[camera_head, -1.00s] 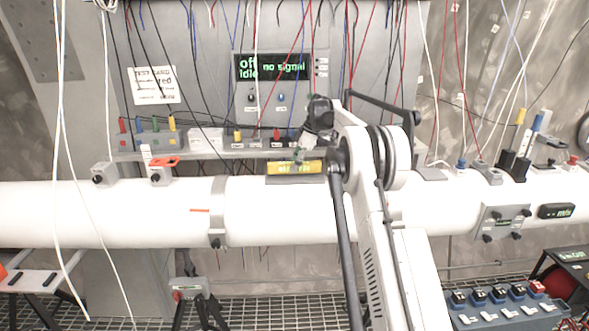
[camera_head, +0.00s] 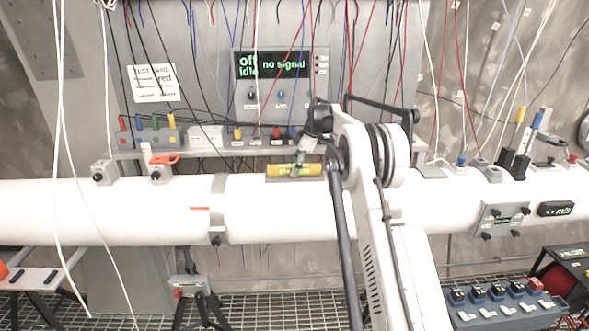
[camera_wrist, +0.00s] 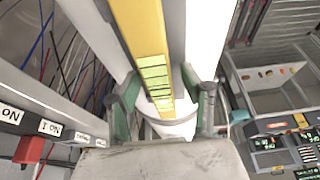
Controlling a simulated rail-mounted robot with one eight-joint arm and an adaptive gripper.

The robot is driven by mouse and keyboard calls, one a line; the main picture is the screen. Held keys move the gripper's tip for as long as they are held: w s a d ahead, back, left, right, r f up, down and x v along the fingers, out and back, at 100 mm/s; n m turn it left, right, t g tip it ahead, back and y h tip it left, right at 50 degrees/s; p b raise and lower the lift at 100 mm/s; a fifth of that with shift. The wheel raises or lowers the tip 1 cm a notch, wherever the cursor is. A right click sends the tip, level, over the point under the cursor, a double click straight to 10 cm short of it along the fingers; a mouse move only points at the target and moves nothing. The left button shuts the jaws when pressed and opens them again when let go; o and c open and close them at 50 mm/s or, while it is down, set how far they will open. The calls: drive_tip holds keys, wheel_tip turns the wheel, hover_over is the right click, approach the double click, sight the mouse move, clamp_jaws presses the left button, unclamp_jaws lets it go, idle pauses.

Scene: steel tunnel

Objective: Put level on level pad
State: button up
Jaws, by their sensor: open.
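The level (camera_head: 284,170) is a yellow bar on top of the white pipe, left of my arm's wrist. A thin grey edge, apparently the level pad (camera_head: 279,179), shows just under it. In the wrist view the yellow level (camera_wrist: 141,32) with its green window runs between the fingers of my gripper (camera_wrist: 164,103). The fingers have green inner pads and stand apart, one on each side of the level, with gaps visible. In the head view my gripper (camera_head: 300,160) is just above the level. Whether the level lies fully flat on the pad is unclear.
The white pipe (camera_head: 120,212) crosses the view. Behind it is a shelf with sockets and a switch row (camera_head: 240,142), close to the gripper's left in the wrist view. Cables hang in front and behind. Clamps (camera_head: 160,174) sit on the pipe at left.

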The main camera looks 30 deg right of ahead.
drive_tip(key=b+v, duration=0.1)
drive_tip(key=v, duration=1)
drive_tip(key=shift+d+r, duration=0.2)
drive_tip(key=shift+r, duration=0.15)
drive_tip(key=s+a+r+m+t+h, duration=0.15)
drive_tip(key=s+a+r+m, duration=0.25)
drive_tip(key=s+a+r, duration=0.55)
drive_tip(key=s+a+r+m+h, duration=0.1)
drive_tip(key=s+a+r+m, duration=0.2)
drive_tip(key=s+a, duration=0.85)
drive_tip(key=s+a+f+m+t, duration=0.1)
drive_tip(key=s+a+f+m, duration=0.1)
drive_tip(key=s+f, duration=0.3)
drive_tip(key=s+a+f+m+t+h, duration=0.1)
drive_tip(key=s+a+f, duration=0.3)
drive_tip(key=s, duration=1)
drive_tip(key=s+a+f+m+t, duration=0.2)
drive_tip(key=s+f+m, duration=0.1)
drive_tip(key=s+f, duration=0.4)
drive_tip(key=s, duration=0.3)
drive_tip(key=shift+s+a+f, duration=0.25)
drive_tip(key=shift+a, duration=0.15)
drive_tip(key=shift+h+b, duration=0.25)
drive_tip(key=shift+b, duration=0.05)
